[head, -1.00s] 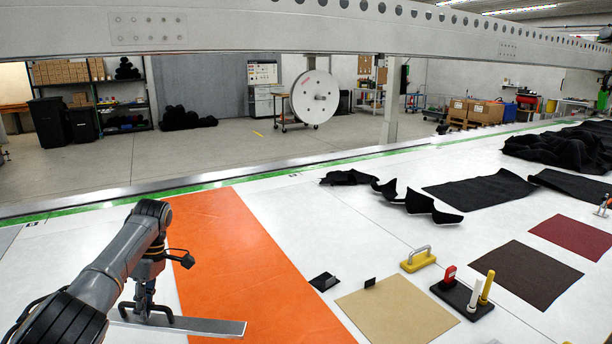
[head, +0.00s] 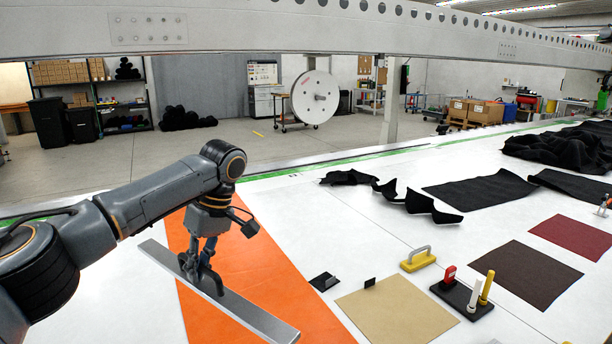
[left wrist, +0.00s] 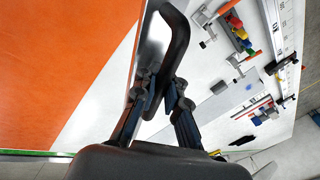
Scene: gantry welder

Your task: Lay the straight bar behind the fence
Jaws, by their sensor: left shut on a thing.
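The straight bar (head: 248,312) is a long flat grey metal strip. In the head view it slants from upper left to lower right over the orange sheet, held near its middle. My left gripper (head: 203,275) is shut on it; whether the bar touches the table below cannot be told. I cannot identify the fence for certain; a long pale rail with markings (left wrist: 276,32) shows at the upper right of the left wrist view. My right gripper is not in view.
The orange sheet (head: 270,265) lies flat on the white table. To its right are a black block (head: 324,282), a tan sheet (head: 398,308), a yellow-handled tool (head: 418,259) and a black stand (head: 462,300). Small clamps and coloured parts (left wrist: 238,35) show in the left wrist view.

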